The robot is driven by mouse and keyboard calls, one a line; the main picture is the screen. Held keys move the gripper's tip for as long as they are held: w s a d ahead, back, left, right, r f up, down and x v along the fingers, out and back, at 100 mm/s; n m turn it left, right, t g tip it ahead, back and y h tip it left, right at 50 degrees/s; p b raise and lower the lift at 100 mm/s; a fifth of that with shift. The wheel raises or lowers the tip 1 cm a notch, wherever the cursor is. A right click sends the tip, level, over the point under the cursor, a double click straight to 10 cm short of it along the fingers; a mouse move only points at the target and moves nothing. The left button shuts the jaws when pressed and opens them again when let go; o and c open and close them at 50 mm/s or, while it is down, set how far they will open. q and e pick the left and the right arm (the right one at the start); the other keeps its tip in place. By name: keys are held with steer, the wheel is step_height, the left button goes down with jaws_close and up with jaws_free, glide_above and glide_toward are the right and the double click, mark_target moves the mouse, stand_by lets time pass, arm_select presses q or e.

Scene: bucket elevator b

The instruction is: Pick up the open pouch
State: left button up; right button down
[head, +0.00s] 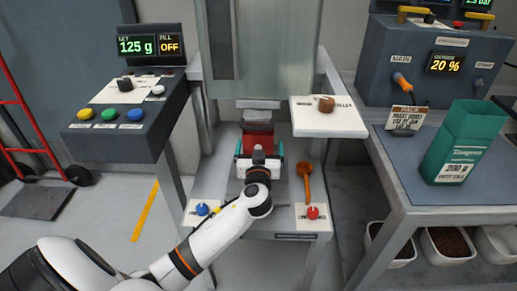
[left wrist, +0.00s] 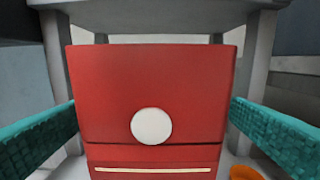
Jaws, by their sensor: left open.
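A red pouch (head: 259,140) with a white round mark stands under the spout of the grey machine. It fills the middle of the left wrist view (left wrist: 150,90), upright and facing me. My left gripper (head: 259,157) is open, with teal pads on either side of the red pouch. A teal pouch (head: 465,140) stands on the right table. My right gripper is not in view.
A white shelf (head: 335,122) with a brown knob juts out right of the spout. An orange scoop-like tool (head: 305,180), a blue knob (head: 202,209) and a red knob (head: 313,212) are near my gripper. A control console (head: 120,110) stands left.

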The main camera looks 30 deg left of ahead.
arm_select(q)
steer(key=x, duration=0.4)
steer(key=shift+w+a+f, duration=0.1)
steer(key=shift+a+f, duration=0.1)
steer(key=shift+a, duration=0.15)
steer(key=shift+c, duration=0.2)
steer(key=c, duration=0.6)
steer(key=shift+c, duration=0.2)
